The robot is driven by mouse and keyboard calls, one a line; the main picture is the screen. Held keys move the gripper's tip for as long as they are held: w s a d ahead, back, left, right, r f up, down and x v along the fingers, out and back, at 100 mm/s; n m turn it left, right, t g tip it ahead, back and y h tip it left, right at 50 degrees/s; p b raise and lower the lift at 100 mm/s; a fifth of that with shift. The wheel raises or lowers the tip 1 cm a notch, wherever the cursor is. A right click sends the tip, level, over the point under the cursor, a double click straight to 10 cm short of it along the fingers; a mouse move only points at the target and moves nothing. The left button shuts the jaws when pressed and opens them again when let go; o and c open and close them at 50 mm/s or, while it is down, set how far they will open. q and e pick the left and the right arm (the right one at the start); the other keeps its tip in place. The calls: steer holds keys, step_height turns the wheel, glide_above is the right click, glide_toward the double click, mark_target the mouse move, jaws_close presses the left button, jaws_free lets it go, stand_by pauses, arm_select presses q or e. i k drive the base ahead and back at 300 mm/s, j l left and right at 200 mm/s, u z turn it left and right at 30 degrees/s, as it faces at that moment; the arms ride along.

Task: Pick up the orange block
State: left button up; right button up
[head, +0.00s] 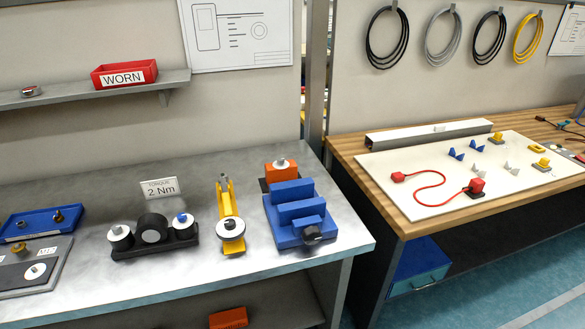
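An orange block (282,172) stands on the grey metal bench, just behind a blue stepped fixture (296,214). A round white and metal piece sits on top of the block, and a dark part shows at its left side. The fixture hides part of the block's lower front. A second orange object (229,318), ribbed, lies on the shelf under the bench at the bottom edge of the picture. I cannot tell from this view which one is the block meant. Neither of my grippers is in view.
Left of the fixture are a yellow tool (229,222), a black holder (154,237) and a blue tray (40,224). A "2 Nm" sign (160,188) stands behind. The bench's front right corner is clear. A gap separates it from the wooden table (395,205).

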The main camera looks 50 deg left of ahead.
mark_target(272, 174)
steer(key=i+u, duration=0.1)
steer(key=u, duration=1.1)
